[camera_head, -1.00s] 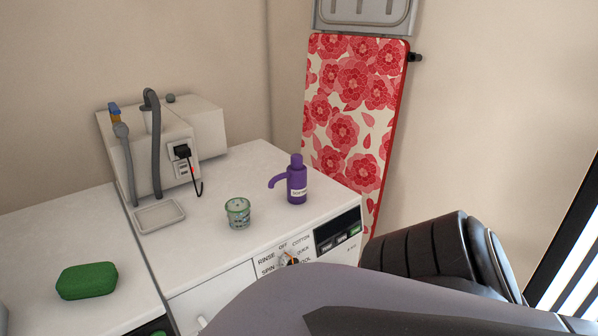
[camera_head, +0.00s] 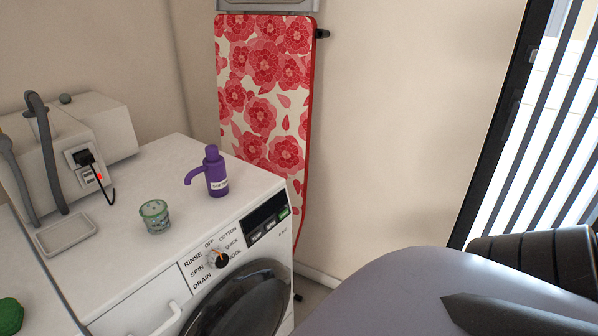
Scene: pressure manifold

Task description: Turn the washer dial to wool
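The washer (camera_head: 150,283) is a white front-loader with a dark round door (camera_head: 243,310), at the lower left of the head view. Its dial (camera_head: 218,260) is a small black knob with an orange mark, on the front panel. The labels around it read OFF, COTTON, QUICK, WOOL, RINSE, SPIN and DRAIN. WOOL is at the right of the dial, partly hidden by it. The orange mark points up and left, near OFF. A grey and black part of my own arm fills the lower right. Neither gripper shows.
On the washer top stand a purple pump bottle (camera_head: 217,175) and a green patterned cup (camera_head: 155,217). A grey tray (camera_head: 66,236) lies by the white box with hoses (camera_head: 104,130). A flowered ironing board (camera_head: 262,100) leans on the wall behind. A slatted window is at right.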

